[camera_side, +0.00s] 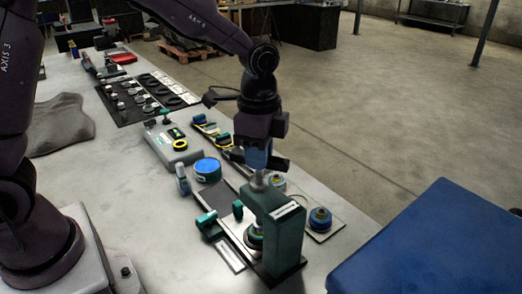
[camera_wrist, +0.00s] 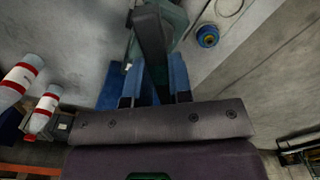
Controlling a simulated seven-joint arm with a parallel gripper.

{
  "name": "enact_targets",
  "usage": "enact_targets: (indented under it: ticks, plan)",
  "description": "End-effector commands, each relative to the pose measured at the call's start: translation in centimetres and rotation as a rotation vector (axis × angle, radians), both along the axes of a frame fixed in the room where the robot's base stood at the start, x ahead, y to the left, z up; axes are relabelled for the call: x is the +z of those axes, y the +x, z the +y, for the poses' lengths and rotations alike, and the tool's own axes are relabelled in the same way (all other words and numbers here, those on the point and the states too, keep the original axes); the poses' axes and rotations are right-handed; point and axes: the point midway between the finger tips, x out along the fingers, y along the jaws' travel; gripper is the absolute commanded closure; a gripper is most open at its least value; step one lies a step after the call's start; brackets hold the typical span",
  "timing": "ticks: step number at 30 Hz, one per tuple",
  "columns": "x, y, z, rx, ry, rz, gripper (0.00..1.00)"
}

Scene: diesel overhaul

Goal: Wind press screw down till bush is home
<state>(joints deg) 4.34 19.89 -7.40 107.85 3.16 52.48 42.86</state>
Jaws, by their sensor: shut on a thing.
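The green press frame (camera_side: 287,228) stands on a dark base plate near the bench's right edge. Its press screw (camera_side: 258,182) rises from the top of the frame. My gripper (camera_side: 260,164) points down over the screw and is shut on its dark handle bar (camera_wrist: 151,45), which runs between the blue fingers (camera_wrist: 156,82) in the wrist view. A round part with coloured bands (camera_side: 256,236) sits under the press arm. It is partly hidden by the frame, so I cannot tell how deep the bush sits.
A blue-topped round part (camera_side: 320,219) stands on a plate right of the press. A blue-lidded tin (camera_side: 207,170), a small bottle (camera_side: 183,180) and green-handled tools (camera_side: 207,219) lie to the left. A large blue box (camera_side: 440,240) fills the lower right.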

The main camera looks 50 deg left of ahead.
Motion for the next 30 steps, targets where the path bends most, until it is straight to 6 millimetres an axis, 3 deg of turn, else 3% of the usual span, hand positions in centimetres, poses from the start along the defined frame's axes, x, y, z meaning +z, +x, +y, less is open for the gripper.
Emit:
enact_targets:
  ticks: [9,22,30]
  plan:
    - [-0.12,0.07,0.09,-0.399,0.000,-0.004,1.00]
    - [-0.15,0.09,0.11,-0.496,0.001,-0.004,1.00]
    - [-0.38,0.11,0.16,-0.862,0.002,-0.003,1.00]
